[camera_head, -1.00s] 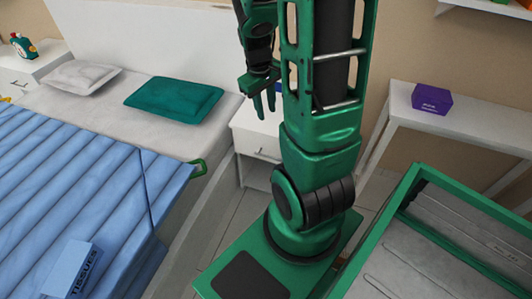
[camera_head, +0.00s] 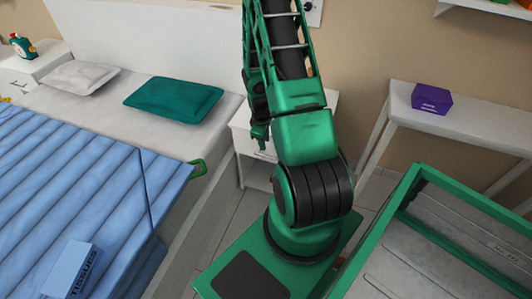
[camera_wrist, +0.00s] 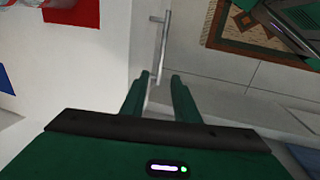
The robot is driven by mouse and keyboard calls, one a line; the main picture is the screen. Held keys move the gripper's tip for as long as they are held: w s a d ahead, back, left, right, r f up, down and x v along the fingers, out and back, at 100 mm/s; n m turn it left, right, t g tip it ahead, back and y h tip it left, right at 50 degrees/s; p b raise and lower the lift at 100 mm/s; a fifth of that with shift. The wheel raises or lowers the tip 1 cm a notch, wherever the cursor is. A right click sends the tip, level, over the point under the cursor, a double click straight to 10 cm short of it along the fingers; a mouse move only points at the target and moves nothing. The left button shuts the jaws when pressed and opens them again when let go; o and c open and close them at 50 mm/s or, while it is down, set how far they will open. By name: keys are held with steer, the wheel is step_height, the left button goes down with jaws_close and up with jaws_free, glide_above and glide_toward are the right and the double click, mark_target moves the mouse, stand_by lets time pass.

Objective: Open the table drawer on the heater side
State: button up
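The white bedside table (camera_head: 246,170) stands right of the bed's head in the head view, with a drawer and an open space below it. My gripper (camera_head: 260,142) is in front of the drawer and hides most of its front. In the wrist view the drawer's metal bar handle (camera_wrist: 161,42) runs up and down the picture on the white drawer front. My gripper (camera_wrist: 160,77) is open there, its two green fingers apart, with the handle's near end between the fingertips in the picture. I cannot tell whether they touch it. The drawer looks shut.
The bed (camera_head: 75,185) with a blue cover lies on the left. A white side table (camera_head: 455,135) with a purple box (camera_head: 431,99) stands on the right. A patterned rug (camera_wrist: 260,32) lies on the tiled floor. No heater can be made out.

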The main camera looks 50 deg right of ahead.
glide_above(266, 153)
steer(key=s+a, duration=0.3)
steer(key=a, duration=0.1)
steer(key=f, duration=1)
steer(key=shift+w+d, duration=0.1)
steer(key=shift+d, duration=0.15)
steer(key=shift+c, duration=0.7)
